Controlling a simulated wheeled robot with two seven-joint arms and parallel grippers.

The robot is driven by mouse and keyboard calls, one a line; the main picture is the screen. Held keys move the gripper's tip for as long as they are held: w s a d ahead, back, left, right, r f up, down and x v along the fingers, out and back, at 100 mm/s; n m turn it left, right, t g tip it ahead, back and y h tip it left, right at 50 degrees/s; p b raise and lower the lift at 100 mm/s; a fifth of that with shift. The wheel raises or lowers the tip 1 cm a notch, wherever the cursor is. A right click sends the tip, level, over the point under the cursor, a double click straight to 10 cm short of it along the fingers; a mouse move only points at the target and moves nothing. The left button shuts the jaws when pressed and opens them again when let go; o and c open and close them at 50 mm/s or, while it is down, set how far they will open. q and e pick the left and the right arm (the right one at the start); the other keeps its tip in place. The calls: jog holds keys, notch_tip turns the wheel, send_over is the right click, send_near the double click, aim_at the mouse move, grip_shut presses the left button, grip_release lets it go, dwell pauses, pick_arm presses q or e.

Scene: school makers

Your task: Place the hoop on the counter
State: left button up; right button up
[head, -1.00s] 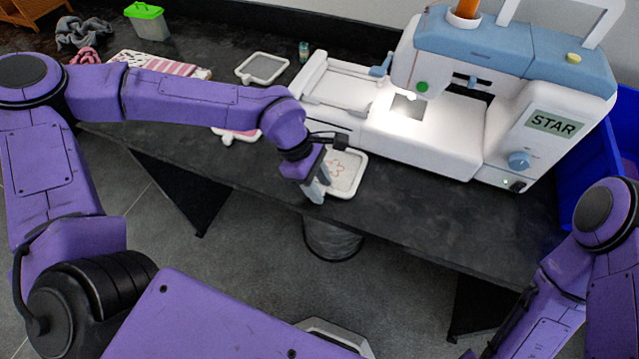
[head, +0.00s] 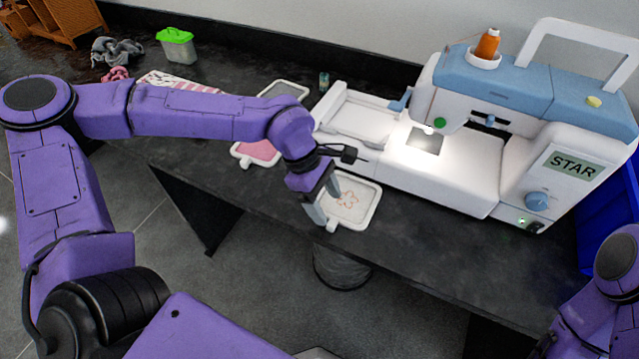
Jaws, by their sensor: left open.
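A white embroidery hoop (head: 362,217) with pale fabric and an orange flower outline lies flat on the dark counter (head: 430,245), just in front of the sewing machine. My left gripper (head: 322,215) is open at the hoop's left edge, its fingers pointing down close to the rim. Whether the fingers touch the rim cannot be told. My right arm shows at the lower right edge; its gripper is out of view.
The white and blue sewing machine (head: 480,130) fills the counter's right side. A pink hoop (head: 258,152) and a grey hoop (head: 283,90) lie farther left. A blue bin (head: 610,215) is at the right.

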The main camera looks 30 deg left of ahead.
pick_arm(q)
jog(key=v, duration=0.7)
jog(key=shift+r, duration=0.2)
